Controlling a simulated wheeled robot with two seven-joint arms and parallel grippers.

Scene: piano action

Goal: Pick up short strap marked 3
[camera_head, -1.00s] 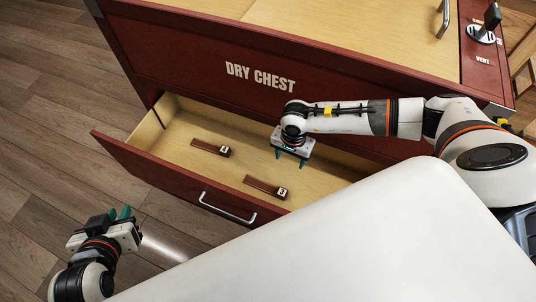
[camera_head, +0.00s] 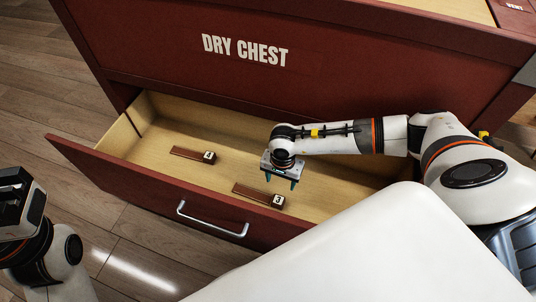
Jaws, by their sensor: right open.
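The short strap marked 3 (camera_head: 257,194) is a dark brown bar with a white label at its right end. It lies on the floor of the open drawer (camera_head: 330,194), near the front wall.
The red dry chest (camera_head: 300,80) rises behind the drawer. The drawer's front panel (camera_head: 140,185) carries a metal handle (camera_head: 211,222). My white body covers the lower right. Wooden floor (camera_head: 40,110) is open at the left.

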